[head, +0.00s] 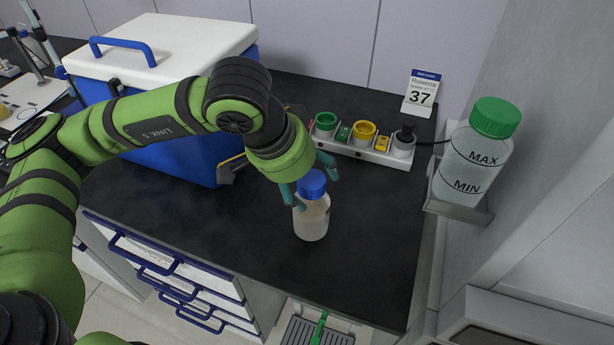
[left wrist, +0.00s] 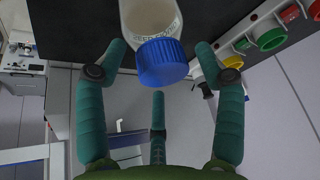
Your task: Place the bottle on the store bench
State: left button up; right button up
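The bottle (head: 312,222) is clear with a pale content and a blue cap. It stands upright on the black bench top (head: 225,235) in the head view. My left gripper (head: 308,181) is above it with teal fingers spread around the cap. In the left wrist view the bottle (left wrist: 163,55) shows its blue cap and a printed label, partly cut off by the top edge. The left gripper (left wrist: 160,55) is open there, with gaps between the fingers and the cap. I cannot tell whether this is the store bench. My right gripper is not in view.
A blue cooler box (head: 186,160) with a white lid stands left. Behind the bottle is a white rack (head: 368,153) with coloured rings. A green-capped container (head: 473,157) is in a right wall holder. Bench around the bottle is clear.

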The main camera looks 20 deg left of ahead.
pick_arm(q)
jog(key=shift+r, duration=0.35)
jog(key=v, duration=1.1)
jog(key=shift+s+r+b, duration=0.2)
jog(key=shift+r+b, duration=0.05)
jog(key=shift+b, duration=0.1)
